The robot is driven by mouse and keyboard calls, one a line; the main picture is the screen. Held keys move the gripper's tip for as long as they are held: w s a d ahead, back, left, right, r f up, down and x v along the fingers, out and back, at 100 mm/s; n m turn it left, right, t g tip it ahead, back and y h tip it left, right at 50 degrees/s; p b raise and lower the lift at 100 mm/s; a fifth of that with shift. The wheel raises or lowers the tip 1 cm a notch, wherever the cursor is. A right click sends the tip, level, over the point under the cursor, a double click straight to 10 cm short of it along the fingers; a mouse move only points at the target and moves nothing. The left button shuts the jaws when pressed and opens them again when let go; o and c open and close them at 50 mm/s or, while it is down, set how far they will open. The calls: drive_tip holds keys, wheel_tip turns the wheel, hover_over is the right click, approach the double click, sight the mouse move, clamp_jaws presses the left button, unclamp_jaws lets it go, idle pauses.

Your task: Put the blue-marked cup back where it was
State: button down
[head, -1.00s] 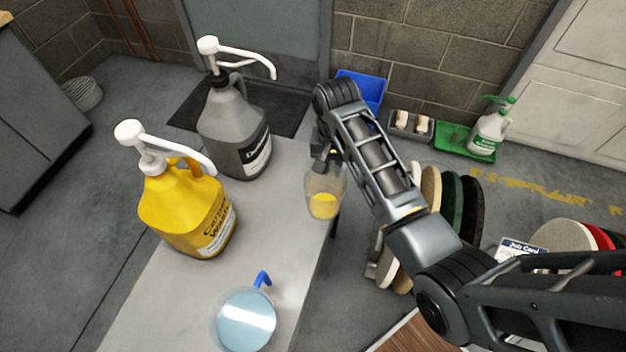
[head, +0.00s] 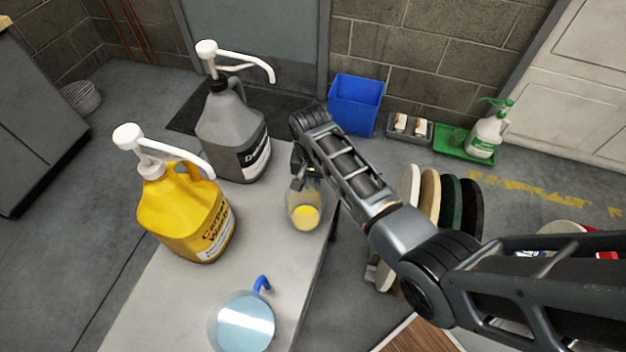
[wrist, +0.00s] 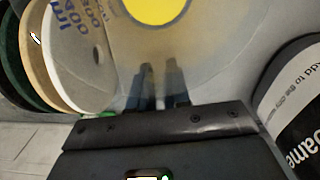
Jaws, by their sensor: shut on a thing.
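My gripper (head: 303,178) is shut on a clear cup (head: 304,212) with yellow liquid in it. The cup is over the right edge area of the grey bench (head: 175,305); I cannot tell if its base touches the bench. In the wrist view the cup (wrist: 120,45) fills the top, with blue printed marks on its clear wall. The gripper fingers (wrist: 162,88) lie against that wall. A clear jug (head: 245,322) with a blue handle and light blue liquid stands at the bench's near end.
A grey jug (head: 232,135) with a white pump stands left of the cup, and a yellow jug (head: 188,215) nearer. A blue bin (head: 356,105) and upright round pads (head: 430,195) are on the floor to the right. Bench between the jugs and cup is clear.

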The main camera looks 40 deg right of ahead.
drive_tip(key=shift+f, duration=0.15)
drive_tip(key=c, duration=1.1)
unclamp_jaws()
wheel_tip(320, 180, up, 12)
drive_tip(key=shift+w+r+p, duration=0.1)
drive_tip(key=shift+r+p, duration=0.1)
drive_tip(key=shift+p, duration=0.1)
